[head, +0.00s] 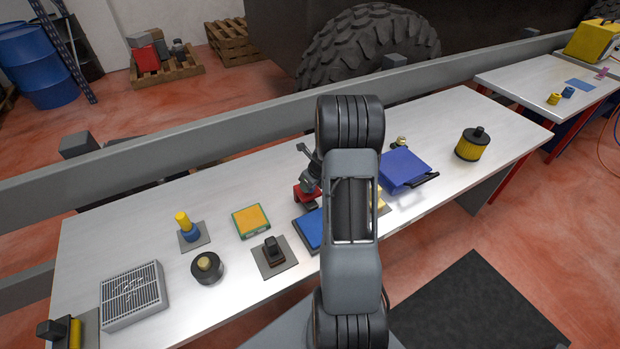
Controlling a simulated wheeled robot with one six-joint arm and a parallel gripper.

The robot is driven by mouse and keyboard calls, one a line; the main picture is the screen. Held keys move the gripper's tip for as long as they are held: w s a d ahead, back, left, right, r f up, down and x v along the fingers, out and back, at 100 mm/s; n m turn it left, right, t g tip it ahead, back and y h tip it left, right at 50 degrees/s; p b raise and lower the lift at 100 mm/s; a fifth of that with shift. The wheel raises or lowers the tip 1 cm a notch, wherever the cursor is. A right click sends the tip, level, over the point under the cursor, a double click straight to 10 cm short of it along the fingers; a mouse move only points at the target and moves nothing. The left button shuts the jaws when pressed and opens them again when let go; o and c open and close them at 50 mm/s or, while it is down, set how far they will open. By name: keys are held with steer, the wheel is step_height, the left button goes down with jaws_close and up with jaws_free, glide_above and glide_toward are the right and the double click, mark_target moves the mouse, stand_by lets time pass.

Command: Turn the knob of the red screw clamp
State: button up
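The red screw clamp (303,195) is near the middle of the long metal workbench, just left of my arm. Only part of its red body shows, and I cannot make out its knob. Dark grey parts (311,172) of what looks like my gripper and wrist are right over and against the clamp in this view. My forearm hides the area to the right of it. I cannot see whether the fingers are open, shut or touching the knob.
A blue pad (309,229) lies just in front of the clamp. A yellow-orange block (251,220) and a black part on a plate (272,251) are to the left. A blue box (402,169) and a yellow filter (472,144) are to the right. A grey rail (200,147) runs behind the bench.

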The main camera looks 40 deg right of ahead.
steer(key=m+p, duration=0.1)
steer(key=r+m+h+p, duration=0.1)
steer(key=m+p, duration=0.1)
steer(key=shift+w, duration=0.2)
steer(key=shift+f+m+h+p, duration=0.2)
steer(key=shift+m+h+p, duration=0.45)
steer(key=shift+m, duration=0.65)
steer(key=o, duration=0.9)
steer(key=shift+s+f, duration=0.15)
steer(key=shift+f, duration=0.05)
steer(key=shift+o, duration=0.2)
steer(key=v, duration=1.4)
steer(key=shift+a, duration=0.1)
